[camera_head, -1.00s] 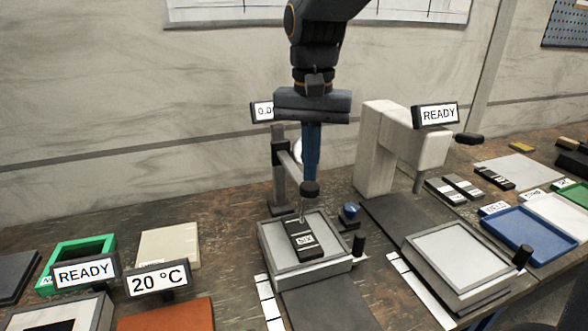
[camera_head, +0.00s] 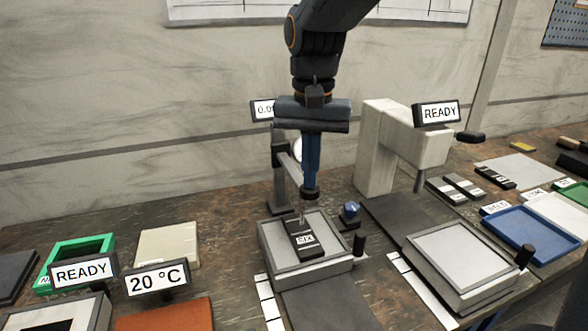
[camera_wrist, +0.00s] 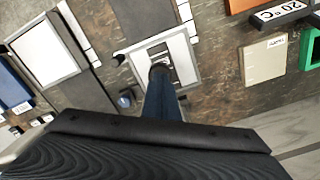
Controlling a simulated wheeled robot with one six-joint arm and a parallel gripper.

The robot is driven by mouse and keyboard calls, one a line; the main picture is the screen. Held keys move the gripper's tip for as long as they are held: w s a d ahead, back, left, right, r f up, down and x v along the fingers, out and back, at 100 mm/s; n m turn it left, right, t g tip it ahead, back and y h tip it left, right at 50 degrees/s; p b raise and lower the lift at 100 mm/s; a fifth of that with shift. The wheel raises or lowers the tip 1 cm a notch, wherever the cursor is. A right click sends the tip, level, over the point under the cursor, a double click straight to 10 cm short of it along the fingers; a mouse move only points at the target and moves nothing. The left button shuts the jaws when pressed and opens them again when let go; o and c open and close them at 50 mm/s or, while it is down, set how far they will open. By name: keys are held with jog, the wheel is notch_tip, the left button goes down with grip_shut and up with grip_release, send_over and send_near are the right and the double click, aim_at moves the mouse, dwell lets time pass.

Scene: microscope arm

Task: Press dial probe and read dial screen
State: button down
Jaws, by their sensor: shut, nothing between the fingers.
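My gripper (camera_head: 311,183) is shut and empty, pointing straight down with its blue fingers together. Its tips are at the dark cap of the dial probe (camera_head: 310,194) and appear to touch it. The thin probe stem (camera_head: 302,215) reaches down to a dark block with a white label (camera_head: 304,240) on the square grey stage. In the wrist view the cap (camera_wrist: 159,70) shows at the finger ends, over the block. The dial screen (camera_head: 263,110) stands behind my gripper; its text begins "0.0" and the rest is hidden by my gripper.
The probe's stand (camera_head: 279,165) rises close to the left of my fingers. A blue knob (camera_head: 350,209) sits right of the stage. A pale microscope-like arm (camera_head: 400,145) with a READY screen (camera_head: 437,113) stands farther right. A blue tray (camera_head: 532,236) lies at the right.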

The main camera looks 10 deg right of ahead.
jog(key=shift+f+b, duration=0.45)
jog(key=shift+f, duration=0.95)
jog(key=shift+r, duration=0.1)
notch_tip(320, 180, up, 5)
jog(key=p, duration=0.5)
jog(key=shift+r, duration=0.1)
notch_tip(320, 180, up, 8)
jog(key=b, duration=0.1)
dwell(0.4)
jog(key=shift+s, duration=0.1)
dwell(0.6)
